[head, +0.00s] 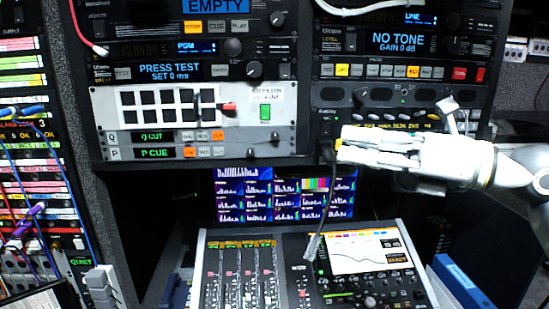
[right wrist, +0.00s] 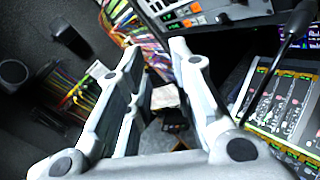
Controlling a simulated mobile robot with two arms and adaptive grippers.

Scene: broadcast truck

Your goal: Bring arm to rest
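My right gripper (head: 343,149) reaches in from the right, in front of the lower edge of the rack and above the mixing console. In the right wrist view its two fingers (right wrist: 155,55) stand apart with nothing held between them. A pale grey stepped shape (head: 102,284) at the lower left of the head view may be part of my left gripper; its fingers cannot be made out.
The mixing console (head: 212,290) stands below, with a thin gooseneck microphone (head: 313,246) rising near my right gripper. The rack panel (head: 275,145) is close behind. A screen (head: 285,200) sits under the rack. Patch cables (head: 25,205) hang at left.

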